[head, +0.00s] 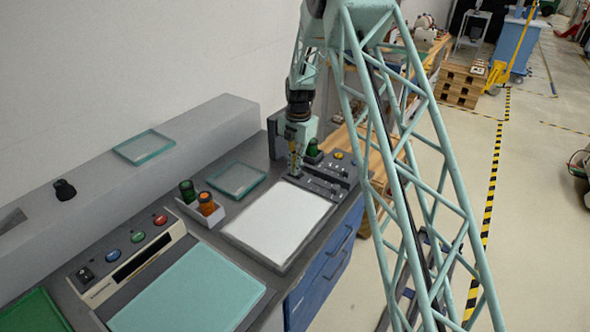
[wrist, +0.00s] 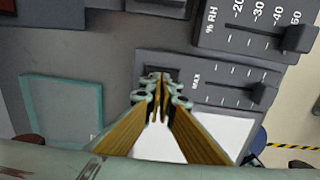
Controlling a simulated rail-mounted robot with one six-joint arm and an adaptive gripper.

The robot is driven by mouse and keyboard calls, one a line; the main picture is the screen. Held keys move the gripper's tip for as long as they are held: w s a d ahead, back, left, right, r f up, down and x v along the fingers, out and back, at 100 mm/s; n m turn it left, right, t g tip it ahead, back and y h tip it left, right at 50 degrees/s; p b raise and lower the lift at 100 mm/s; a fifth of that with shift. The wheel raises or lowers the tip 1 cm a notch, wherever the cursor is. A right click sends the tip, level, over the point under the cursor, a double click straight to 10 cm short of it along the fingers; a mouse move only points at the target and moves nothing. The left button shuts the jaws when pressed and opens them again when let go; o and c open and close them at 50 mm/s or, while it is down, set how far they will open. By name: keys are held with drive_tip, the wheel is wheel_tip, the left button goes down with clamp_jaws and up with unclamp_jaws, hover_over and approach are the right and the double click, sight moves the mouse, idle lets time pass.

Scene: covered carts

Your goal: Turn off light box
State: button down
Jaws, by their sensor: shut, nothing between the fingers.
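The light box shows in the head view as a bright white panel (head: 280,220) on the bench; I cannot tell whether it is lit. Behind it is a dark control panel (head: 325,187) with sliders. In the wrist view, this panel shows a slider marked MAX with a dark knob (wrist: 262,95), and a scale marked % RH with another knob (wrist: 300,38). My gripper (head: 293,172) is shut and empty over the panel's left part. In the wrist view its closed fingertips (wrist: 159,84) are left of the MAX slider; whether they touch the panel is unclear.
A glass plate (head: 237,180) lies left of the light box. A small holder with a green jar (head: 187,190) and an orange jar (head: 207,203) stands nearby. A button console (head: 128,258) and a teal plate (head: 188,292) are at front left. The aisle at right is open.

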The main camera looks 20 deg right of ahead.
wheel_tip(320, 180, up, 14)
drive_tip(key=w+a+p, duration=0.1)
drive_tip(key=p, duration=0.1)
drive_tip(key=shift+w, duration=0.15)
idle(0.7)
idle(0.4)
